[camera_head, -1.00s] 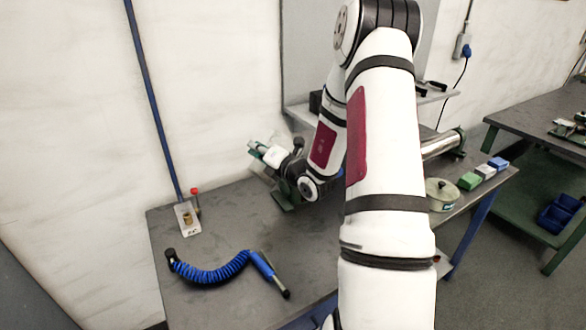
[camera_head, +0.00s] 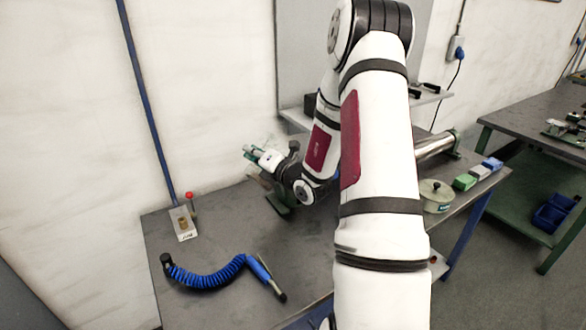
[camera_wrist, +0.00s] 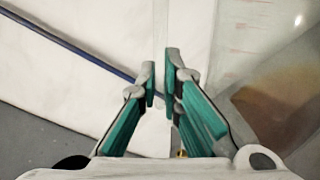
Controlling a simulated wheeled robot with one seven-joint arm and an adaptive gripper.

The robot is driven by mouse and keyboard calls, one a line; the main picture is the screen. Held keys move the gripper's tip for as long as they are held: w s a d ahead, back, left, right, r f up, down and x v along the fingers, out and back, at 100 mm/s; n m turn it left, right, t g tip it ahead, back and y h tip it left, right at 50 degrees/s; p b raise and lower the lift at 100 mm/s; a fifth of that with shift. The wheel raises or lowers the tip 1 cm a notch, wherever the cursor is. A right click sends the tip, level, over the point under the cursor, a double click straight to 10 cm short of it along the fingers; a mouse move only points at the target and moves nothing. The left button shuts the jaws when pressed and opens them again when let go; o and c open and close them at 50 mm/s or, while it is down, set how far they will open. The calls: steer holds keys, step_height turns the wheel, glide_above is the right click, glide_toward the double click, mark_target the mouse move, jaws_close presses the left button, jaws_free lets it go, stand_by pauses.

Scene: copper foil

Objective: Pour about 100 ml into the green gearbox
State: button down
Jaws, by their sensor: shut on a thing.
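My gripper (camera_wrist: 159,82) has its teal fingers close together in the wrist view, shut on part of a clear measuring jug (camera_wrist: 235,35). The jug fills the right of that view, with faint red graduation marks and brown liquid (camera_wrist: 285,110) low in it. The liquid surface slants in the picture. In the head view my gripper (camera_head: 252,153) is above the back of the bench, pointing left; the jug barely shows there. A green object (camera_head: 281,203) is below my wrist, mostly hidden by my arm. I cannot tell whether it is the gearbox.
A blue coiled hose (camera_head: 210,276) lies on the grey bench (camera_head: 225,235). A small plate with a brass part (camera_head: 183,222) and a red-tipped item (camera_head: 190,197) are at the back left. Right of my arm are a round pot (camera_head: 436,196), small blocks (camera_head: 465,182) and a metal cylinder (camera_head: 435,146).

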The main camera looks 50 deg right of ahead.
steer(key=shift+w+a+f+n+b, duration=0.15)
steer(key=shift+a+f+n+b, duration=0.15)
steer(key=shift+f+n+b, duration=0.25)
steer(key=shift+a+f, duration=0.15)
steer(key=shift+f, duration=0.1)
steer(key=shift+a+n, duration=0.1)
steer(key=shift+n, duration=0.15)
steer(key=shift+b, duration=0.3)
